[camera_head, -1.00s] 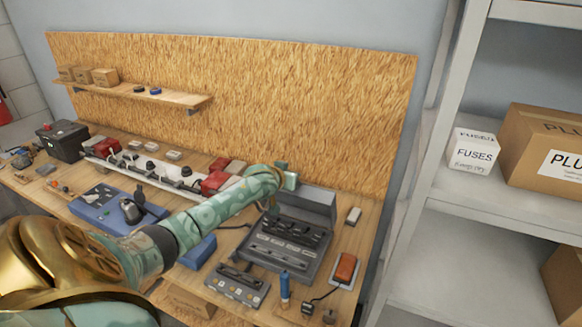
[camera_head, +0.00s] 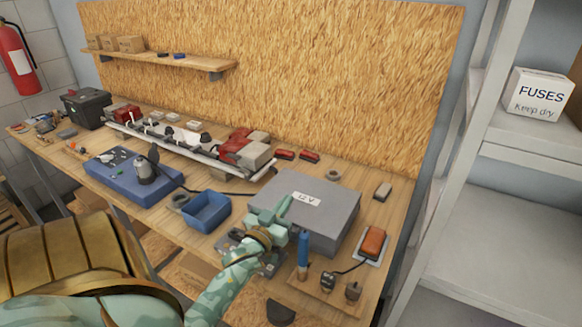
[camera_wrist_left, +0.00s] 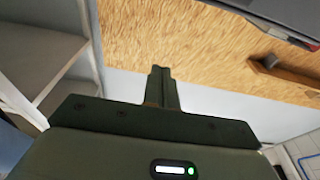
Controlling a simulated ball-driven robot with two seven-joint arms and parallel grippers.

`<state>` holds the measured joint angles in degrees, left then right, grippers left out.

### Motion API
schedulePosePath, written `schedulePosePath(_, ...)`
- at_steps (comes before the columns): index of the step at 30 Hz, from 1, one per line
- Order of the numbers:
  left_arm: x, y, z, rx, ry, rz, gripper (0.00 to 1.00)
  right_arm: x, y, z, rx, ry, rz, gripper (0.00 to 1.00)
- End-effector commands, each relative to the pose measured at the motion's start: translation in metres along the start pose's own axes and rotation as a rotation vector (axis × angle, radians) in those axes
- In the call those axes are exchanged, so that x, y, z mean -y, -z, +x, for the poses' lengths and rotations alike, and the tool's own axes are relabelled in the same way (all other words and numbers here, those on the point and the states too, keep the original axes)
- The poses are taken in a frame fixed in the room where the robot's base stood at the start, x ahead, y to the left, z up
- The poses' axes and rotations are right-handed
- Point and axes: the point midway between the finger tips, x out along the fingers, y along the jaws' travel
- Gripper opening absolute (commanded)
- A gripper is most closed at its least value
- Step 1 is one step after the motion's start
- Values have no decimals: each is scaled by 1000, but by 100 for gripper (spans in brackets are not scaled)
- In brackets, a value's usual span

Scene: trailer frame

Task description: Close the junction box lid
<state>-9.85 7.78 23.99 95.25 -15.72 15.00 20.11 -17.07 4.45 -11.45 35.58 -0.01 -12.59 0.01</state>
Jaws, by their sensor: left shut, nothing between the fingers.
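The junction box (camera_head: 330,241) is a grey box on the right part of the bench in the head view. Its lid (camera_head: 330,205), with a white "12 V" label, lies down over the top, and the inside is hidden. My left gripper (camera_head: 283,207) is at the lid's front left edge, its closed fingers overlapping that edge in the picture. I cannot tell whether they touch it. In the left wrist view the fingers (camera_wrist_left: 162,75) are together with nothing between them. My right gripper is out of view.
A blue tray (camera_head: 206,211) is left of the gripper. A blue cylinder (camera_head: 303,248) and an orange-topped device (camera_head: 373,242) stand close in front and right of the box. White shelving (camera_head: 470,215) stands at the right.

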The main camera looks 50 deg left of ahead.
Motion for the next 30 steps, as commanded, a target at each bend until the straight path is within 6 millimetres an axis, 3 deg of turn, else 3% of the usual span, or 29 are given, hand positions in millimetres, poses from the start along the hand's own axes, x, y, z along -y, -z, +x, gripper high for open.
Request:
schedulePosePath(6, 0, -16, -10, 0, 0, -2, 0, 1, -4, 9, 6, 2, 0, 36)
schedulePosePath(14, 0, -21, -14, 1, 0, -1, 0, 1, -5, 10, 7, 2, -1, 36)
schedulePosePath(25, 0, -19, -13, 0, -1, -2, 0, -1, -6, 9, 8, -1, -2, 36)
schedulePosePath(30, -1, -2, -6, -2, -2, -2, 0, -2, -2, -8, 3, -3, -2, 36)
